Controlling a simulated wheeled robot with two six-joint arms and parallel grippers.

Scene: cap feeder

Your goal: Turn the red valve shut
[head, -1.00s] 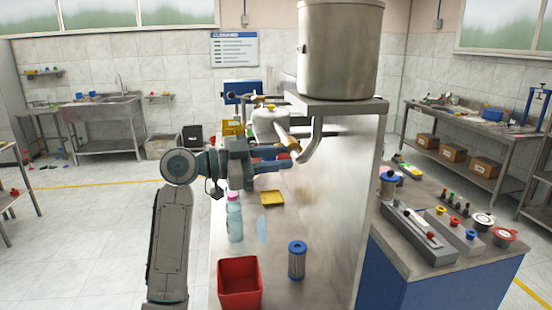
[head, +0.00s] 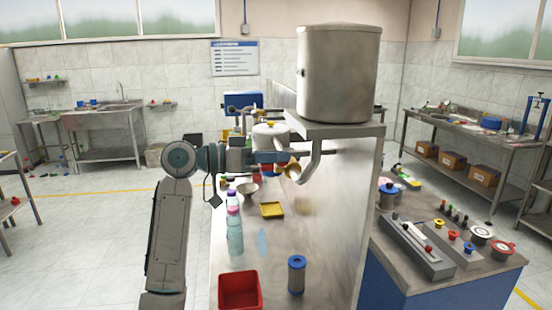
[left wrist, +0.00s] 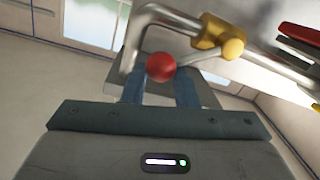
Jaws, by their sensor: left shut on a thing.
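The red valve shows best in the left wrist view, as a red ball knob (left wrist: 160,67) on a thin lever. The lever runs to a yellow valve body (left wrist: 207,33) on a bent metal pipe. My left gripper (left wrist: 160,88) is shut on the red knob, which sits between its fingertips. The knob cannot be made out there. My right gripper is in neither view.
On the steel bench below stand a red bin (head: 240,302), a blue-capped cylinder (head: 297,275), a bottle (head: 235,235), a yellow tray (head: 272,210) and a bowl (head: 248,190). The tank's shelf (head: 335,130) is close above right. A side counter (head: 400,275) holds several valves and caps.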

